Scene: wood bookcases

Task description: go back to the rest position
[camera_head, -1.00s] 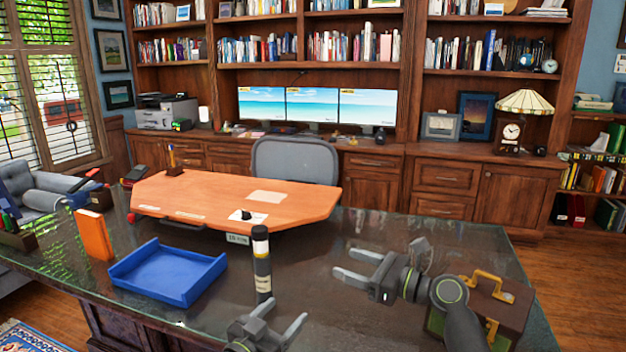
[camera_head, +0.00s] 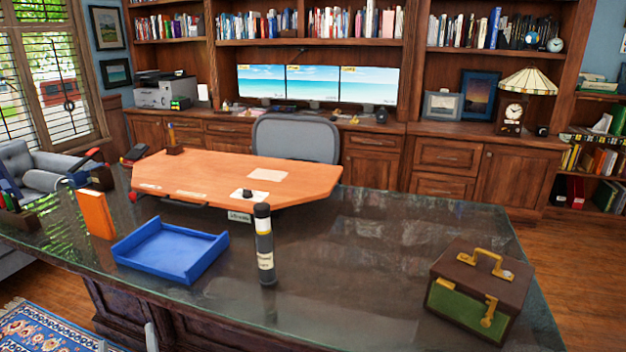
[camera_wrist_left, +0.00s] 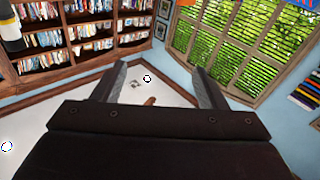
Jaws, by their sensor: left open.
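The task names no object, only my own arms. In the head view just the grey fingertips of my left gripper (camera_head: 127,343) show at the bottom left edge, low in front of the desk. In the left wrist view the two fingers of my left gripper (camera_wrist_left: 160,72) stand wide apart with nothing held between them. That view looks across the room to shelves and a window. My right gripper is out of the picture.
The glass-topped desk (camera_head: 350,300) holds a blue tray (camera_head: 165,252), a dark cylinder (camera_head: 265,250) standing upright, an orange book (camera_head: 97,214) and a brown-green case (camera_head: 478,288). Behind it is a raised orange desktop (camera_head: 225,176). The glass between cylinder and case is clear.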

